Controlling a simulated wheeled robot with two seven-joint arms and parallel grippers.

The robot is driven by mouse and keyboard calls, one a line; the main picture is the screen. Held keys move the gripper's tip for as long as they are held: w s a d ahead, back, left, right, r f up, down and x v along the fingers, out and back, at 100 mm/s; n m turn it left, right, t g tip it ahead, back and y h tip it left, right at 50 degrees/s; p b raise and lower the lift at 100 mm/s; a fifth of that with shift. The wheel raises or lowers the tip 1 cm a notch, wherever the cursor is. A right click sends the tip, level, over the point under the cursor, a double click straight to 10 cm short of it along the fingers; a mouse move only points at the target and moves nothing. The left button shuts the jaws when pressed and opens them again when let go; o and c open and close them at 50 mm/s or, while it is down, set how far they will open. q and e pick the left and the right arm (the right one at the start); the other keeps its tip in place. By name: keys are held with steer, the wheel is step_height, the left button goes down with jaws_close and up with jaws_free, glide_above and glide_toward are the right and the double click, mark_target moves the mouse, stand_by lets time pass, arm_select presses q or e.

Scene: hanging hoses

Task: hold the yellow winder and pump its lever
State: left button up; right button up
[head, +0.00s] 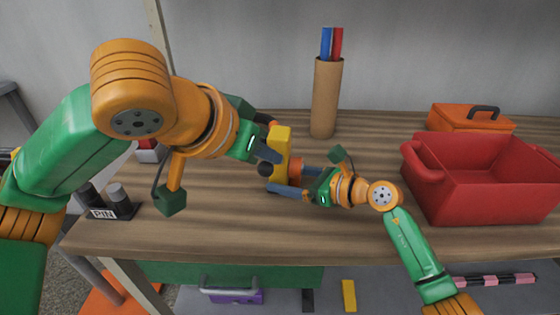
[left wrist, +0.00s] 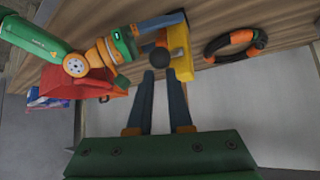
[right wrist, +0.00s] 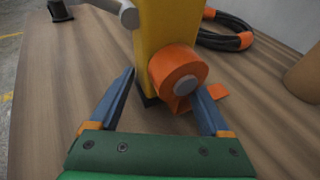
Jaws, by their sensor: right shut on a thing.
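The yellow winder (head: 281,141) stands upright on the wooden bench, with an orange drum (right wrist: 178,72) on its side. Its lever shows as a grey rod (right wrist: 121,10) in the right wrist view and ends in a black ball knob (left wrist: 160,57). My right gripper (head: 280,174) is shut on the winder low down, its fingers either side of the body by the drum; the exact contact is partly hidden. My left gripper (left wrist: 162,74) is open, its fingertips close to the knob, one on each side. I cannot tell whether they touch it.
A black and orange hose coil (left wrist: 235,42) lies behind the winder. A cardboard tube (head: 326,98) with red and blue rods stands at the back. A red bin (head: 430,185) and an orange toolbox (head: 465,121) are right. A PIN block (head: 106,211) is at the left front.

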arm_select(q)
steer(key=shift+s+f, duration=0.25)
steer(key=shift+f, duration=0.7)
steer(key=shift+s+f, duration=0.25)
steer(key=shift+f, duration=1)
steer(key=shift+w+r, duration=0.1)
steer(key=shift+r, duration=1.5)
steer(key=shift+w+r, duration=0.35)
steer(key=shift+r, duration=0.5)
steer(key=shift+w+r, duration=0.3)
steer(key=shift+r, duration=0.55)
